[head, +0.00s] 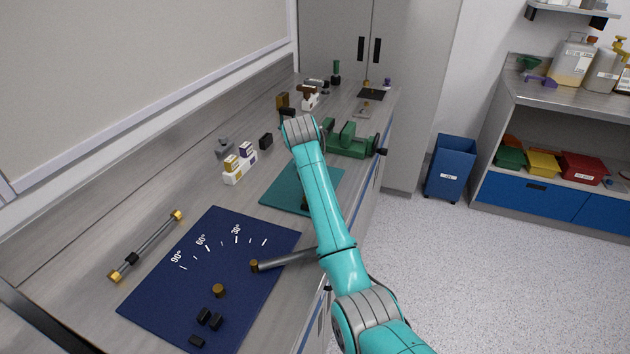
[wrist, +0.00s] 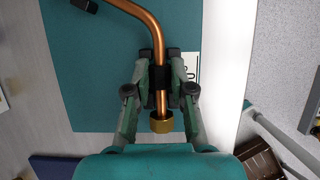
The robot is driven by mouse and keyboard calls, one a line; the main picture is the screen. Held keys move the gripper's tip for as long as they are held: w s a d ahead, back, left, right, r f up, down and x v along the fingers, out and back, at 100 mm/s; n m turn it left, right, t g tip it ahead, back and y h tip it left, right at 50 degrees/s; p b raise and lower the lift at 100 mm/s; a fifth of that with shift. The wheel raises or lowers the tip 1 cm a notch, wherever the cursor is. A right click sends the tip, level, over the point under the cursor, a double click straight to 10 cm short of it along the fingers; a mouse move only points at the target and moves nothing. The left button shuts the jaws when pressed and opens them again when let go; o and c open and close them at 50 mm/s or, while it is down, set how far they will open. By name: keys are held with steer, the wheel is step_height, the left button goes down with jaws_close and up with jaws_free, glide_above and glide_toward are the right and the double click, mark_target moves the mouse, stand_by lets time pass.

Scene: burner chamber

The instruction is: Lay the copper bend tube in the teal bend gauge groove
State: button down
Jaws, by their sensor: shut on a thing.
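The copper bend tube (wrist: 157,50) shows in the wrist view, with a bend near the top and a brass nut (wrist: 161,122) at its near end. My gripper (wrist: 160,80) is shut on its straight part, just above the nut. The tube is over the teal mat (wrist: 90,80), which also shows in the head view (head: 275,195). Whether the tube touches the mat, I cannot tell. A black block (wrist: 85,5) sits on the mat at the upper left, and white markings show right of the jaws. I cannot make out a groove. In the head view my arm hides the tube.
A navy mat (head: 205,255) with angle marks holds a grey bar (head: 285,260), a brass peg (head: 218,290) and several black blocks. A rod with brass ends (head: 147,246) lies left of it. A green vise-like tool (head: 350,139) stands behind the teal mat.

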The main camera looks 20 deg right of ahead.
steer(key=shift+r, duration=0.1)
steer(key=shift+r, duration=0.5)
stand_by(0.7)
steer(key=shift+f, duration=0.65)
steer(key=c, duration=0.9)
jaws_free()
